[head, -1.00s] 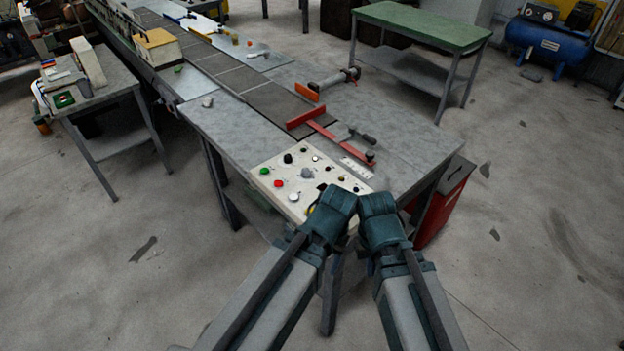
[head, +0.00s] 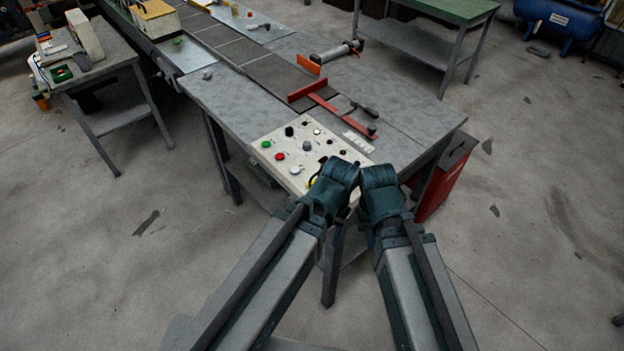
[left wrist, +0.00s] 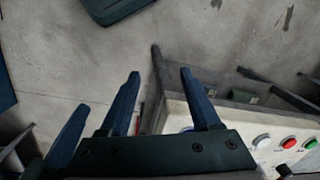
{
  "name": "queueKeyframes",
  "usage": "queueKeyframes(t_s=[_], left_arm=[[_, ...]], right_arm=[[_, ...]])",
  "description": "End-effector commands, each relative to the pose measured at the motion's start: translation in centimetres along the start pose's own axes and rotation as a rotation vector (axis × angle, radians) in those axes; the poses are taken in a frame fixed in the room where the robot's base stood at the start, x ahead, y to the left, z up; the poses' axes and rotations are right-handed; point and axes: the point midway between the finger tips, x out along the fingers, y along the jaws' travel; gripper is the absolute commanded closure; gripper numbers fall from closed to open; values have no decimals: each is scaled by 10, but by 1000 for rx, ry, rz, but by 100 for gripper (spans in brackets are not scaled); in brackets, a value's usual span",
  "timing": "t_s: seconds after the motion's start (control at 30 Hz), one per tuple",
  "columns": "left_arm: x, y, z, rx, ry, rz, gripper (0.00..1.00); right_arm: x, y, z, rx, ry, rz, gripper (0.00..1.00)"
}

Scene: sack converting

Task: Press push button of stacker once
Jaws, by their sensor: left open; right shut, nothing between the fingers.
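The cream control panel (head: 292,146) sits at the near end of the long grey table. It carries a green button (head: 266,144), a red button (head: 279,157), a white button (head: 295,170), and several black and grey knobs. A bit of yellow (head: 312,182) shows beside my left wrist. I cannot read which control is the stacker's. My left gripper (left wrist: 160,75) is open and empty, with the panel (left wrist: 240,122) to its right in the left wrist view. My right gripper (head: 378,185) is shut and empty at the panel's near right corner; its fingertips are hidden.
A red bar (head: 342,117) and a red-orange stop lie on the table behind the panel. A red cabinet (head: 440,187) stands under its right side. A side table (head: 110,82) is at left and a green-topped table (head: 440,12) at back right. Open floor lies around.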

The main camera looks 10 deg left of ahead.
Motion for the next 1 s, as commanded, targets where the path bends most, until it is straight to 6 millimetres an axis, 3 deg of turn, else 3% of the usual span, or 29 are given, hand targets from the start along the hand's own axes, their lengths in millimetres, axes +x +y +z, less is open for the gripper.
queueKeyframes(t_s=[0.4, 0.73, 1.0], left_arm=[[0, 0, 0, 0, 0, 0, 38], [0, 0, 0, 0, 0, 0, 97], [0, 0, 0, 0, 0, 0, 100]], right_arm=[[0, 0, 0, 0, 0, 0, 100], [0, 0, 0, 0, 0, 0, 100], [0, 0, 0, 0, 0, 0, 100]])
